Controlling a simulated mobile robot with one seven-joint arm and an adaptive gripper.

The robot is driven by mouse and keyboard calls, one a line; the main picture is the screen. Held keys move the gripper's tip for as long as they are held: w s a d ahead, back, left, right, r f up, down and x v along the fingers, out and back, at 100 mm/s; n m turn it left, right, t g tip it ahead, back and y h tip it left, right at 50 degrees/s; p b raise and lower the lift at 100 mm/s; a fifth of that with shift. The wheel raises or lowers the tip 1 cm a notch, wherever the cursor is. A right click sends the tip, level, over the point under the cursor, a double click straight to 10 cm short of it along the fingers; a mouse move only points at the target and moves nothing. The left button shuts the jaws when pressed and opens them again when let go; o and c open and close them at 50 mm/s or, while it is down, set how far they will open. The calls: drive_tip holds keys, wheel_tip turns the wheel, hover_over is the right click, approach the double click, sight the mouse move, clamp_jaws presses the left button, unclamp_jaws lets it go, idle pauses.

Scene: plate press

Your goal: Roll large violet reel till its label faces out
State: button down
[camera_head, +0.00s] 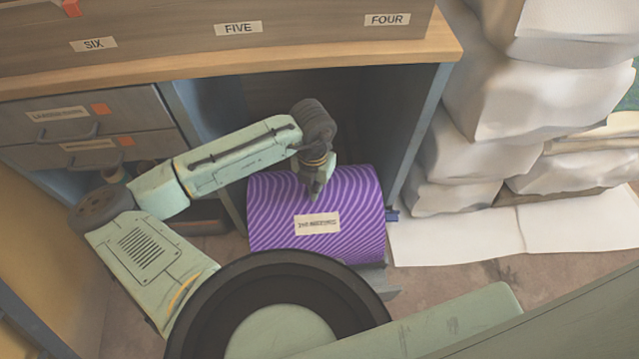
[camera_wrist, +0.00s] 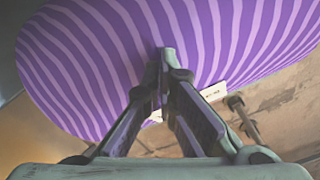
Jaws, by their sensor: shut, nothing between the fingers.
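The large violet reel (camera_head: 348,188) lies on its side under the bench, violet with wavy pale stripes. Its cream label (camera_head: 317,224) shows on the side turned toward the head camera, with printing too small to read. My gripper (camera_head: 316,195) is shut and empty, at the reel's upper surface just above the label. In the wrist view the striped reel (camera_wrist: 100,60) fills the top, and the shut fingertips (camera_wrist: 165,52) overlap it; whether they touch it I cannot tell. Part of the label (camera_wrist: 214,91) shows beside the fingers there.
A wooden bench top (camera_head: 400,52) overhangs the reel, with a blue side panel (camera_head: 421,125) at right. Labelled drawers (camera_head: 75,122) stand at left. Stacked white bundles (camera_head: 455,160) and white sheets (camera_head: 500,235) lie at right. Some floor (camera_head: 425,285) is bare.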

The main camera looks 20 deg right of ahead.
sight(316, 215)
drive_tip(key=shift+s, duration=0.1)
drive_tip(key=shift+s+a+f, duration=0.1)
drive_tip(key=shift+s+f, duration=0.05)
drive_tip(key=shift+s, duration=0.3)
drive_tip(key=shift+s+a+f, duration=0.1)
drive_tip(key=shift+s, duration=0.35)
drive_tip(key=shift+s, duration=0.1)
drive_tip(key=shift+s+a+f+b, duration=0.15)
drive_tip(key=shift+s+b, duration=0.05)
drive_tip(key=shift+s, duration=0.3)
drive_tip(key=shift+s+a+f+b, duration=0.1)
drive_tip(key=shift+s+b, duration=0.05)
drive_tip(key=shift+s, duration=0.3)
drive_tip(key=shift+s+f, duration=0.1)
drive_tip(key=shift+s+a+f, duration=0.1)
drive_tip(key=shift+s, duration=0.65)
drive_tip(key=shift+s+a, duration=0.1)
drive_tip(key=shift+s, duration=0.05)
